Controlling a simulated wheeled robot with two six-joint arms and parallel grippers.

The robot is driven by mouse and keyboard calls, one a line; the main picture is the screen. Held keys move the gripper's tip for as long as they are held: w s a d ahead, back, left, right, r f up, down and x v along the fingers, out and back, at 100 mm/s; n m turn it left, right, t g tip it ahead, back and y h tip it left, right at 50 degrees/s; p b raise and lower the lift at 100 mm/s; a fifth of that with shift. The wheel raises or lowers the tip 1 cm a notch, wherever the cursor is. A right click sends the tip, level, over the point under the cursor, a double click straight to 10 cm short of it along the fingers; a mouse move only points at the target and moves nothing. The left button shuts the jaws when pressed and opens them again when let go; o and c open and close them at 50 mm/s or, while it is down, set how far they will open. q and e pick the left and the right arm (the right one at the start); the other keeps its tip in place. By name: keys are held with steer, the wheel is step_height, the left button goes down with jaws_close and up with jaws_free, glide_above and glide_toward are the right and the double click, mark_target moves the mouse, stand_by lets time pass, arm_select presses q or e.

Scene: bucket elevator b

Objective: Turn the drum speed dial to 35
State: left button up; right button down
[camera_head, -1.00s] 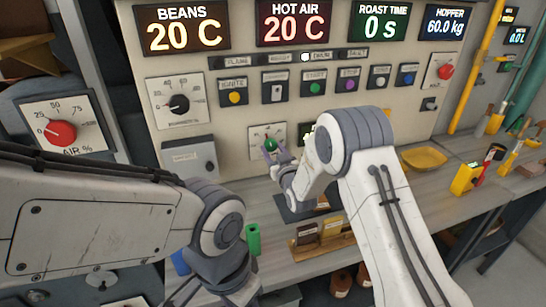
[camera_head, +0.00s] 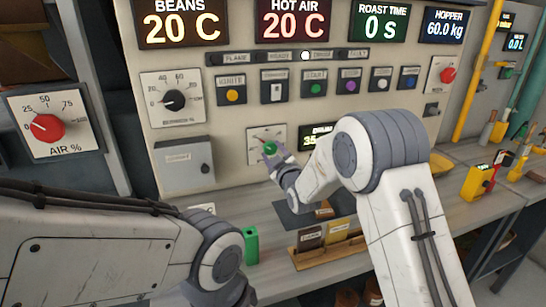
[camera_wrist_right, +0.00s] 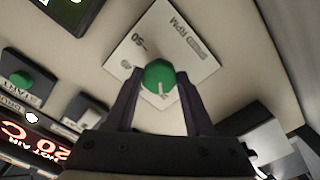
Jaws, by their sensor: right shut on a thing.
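The drum speed dial is a green knob (camera_head: 270,148) on a white scale plate (camera_head: 258,134), low on the roaster's control panel. My right gripper (camera_head: 275,154) is shut on this knob. In the right wrist view the knob (camera_wrist_right: 158,76) sits between the two dark fingers (camera_wrist_right: 160,92), its white pointer mark facing toward the gripper. The plate (camera_wrist_right: 185,50) reads RPM there, with a 50 mark visible. A small drum display (camera_head: 318,141) beside the plate shows what looks like 35, partly hidden by my right arm. My left arm shows, but its gripper is below the picture.
A black dial (camera_head: 173,101) and a row of coloured buttons (camera_head: 315,88) sit above. A grey box (camera_head: 185,165) is left of the drum dial. A red air dial (camera_head: 47,128) stands far left.

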stand_by(0.4)
steer(key=shift+c, duration=1.3)
jaws_free()
steer(key=b+v, duration=0.2)
steer(key=v, duration=0.8)
steer(key=shift+s, duration=0.25)
steer(key=shift+d+r, duration=0.1)
